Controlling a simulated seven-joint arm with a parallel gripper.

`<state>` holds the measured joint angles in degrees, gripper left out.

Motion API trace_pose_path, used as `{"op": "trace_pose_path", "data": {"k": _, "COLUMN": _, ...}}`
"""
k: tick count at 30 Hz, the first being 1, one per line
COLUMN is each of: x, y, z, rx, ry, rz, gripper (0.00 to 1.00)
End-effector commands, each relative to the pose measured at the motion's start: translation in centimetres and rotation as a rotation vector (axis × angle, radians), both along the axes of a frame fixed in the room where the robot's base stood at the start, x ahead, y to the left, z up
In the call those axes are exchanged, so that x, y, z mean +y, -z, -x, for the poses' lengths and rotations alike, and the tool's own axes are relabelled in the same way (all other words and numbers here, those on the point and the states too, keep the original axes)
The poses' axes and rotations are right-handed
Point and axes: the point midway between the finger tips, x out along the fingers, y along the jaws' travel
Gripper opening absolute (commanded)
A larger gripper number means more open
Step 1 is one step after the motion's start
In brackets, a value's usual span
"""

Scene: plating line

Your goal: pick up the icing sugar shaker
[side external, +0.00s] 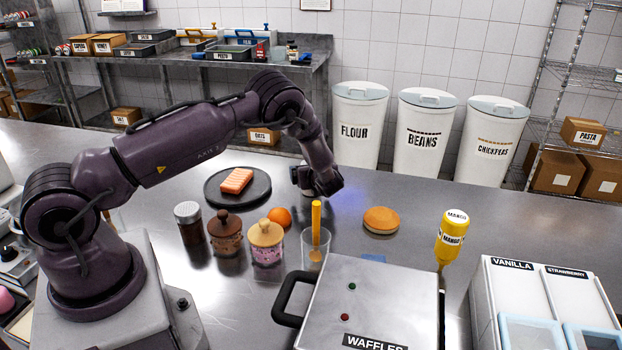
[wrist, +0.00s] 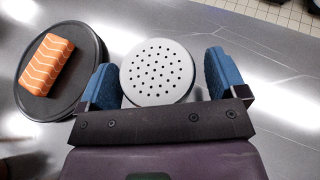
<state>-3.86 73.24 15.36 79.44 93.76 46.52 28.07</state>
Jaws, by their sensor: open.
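A shaker with a round, pale, perforated lid (wrist: 158,70) is seen from above in the wrist view. My gripper (wrist: 160,78) is open, with one blue finger on each side of the lid. A narrow gap shows beside the lid, wider on the right. In the side external view my gripper (side external: 303,180) is low over the counter, just right of the dark plate, and my wrist hides most of the shaker there. No label on it can be read. Another shaker (side external: 190,228), with a grey lid and dark brown contents, stands farther left.
The dark plate (wrist: 88,97) with an orange salmon block (wrist: 46,64) lies close left of my gripper.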

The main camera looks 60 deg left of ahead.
Motion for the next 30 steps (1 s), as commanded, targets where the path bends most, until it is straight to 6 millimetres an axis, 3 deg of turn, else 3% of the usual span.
{"op": "trace_pose_path", "data": {"k": 7, "x": 0.1, "y": 0.1, "z": 0.0, "rx": 0.001, "ry": 0.000, "rz": 0.000, "gripper": 0.88}}
{"op": "trace_pose_path", "data": {"k": 14, "x": 0.1, "y": 0.1, "z": 0.0, "rx": 0.001, "ry": 0.000, "rz": 0.000, "gripper": 0.35}}
{"op": "trace_pose_path", "data": {"k": 23, "x": 0.1, "y": -0.2, "z": -0.1, "rx": -0.001, "ry": 0.000, "rz": -0.002, "gripper": 0.34}}
{"op": "trace_pose_path", "data": {"k": 30, "x": 0.1, "y": -2.4, "z": -0.2, "rx": -0.004, "ry": 0.001, "rz": -0.003, "gripper": 0.34}}
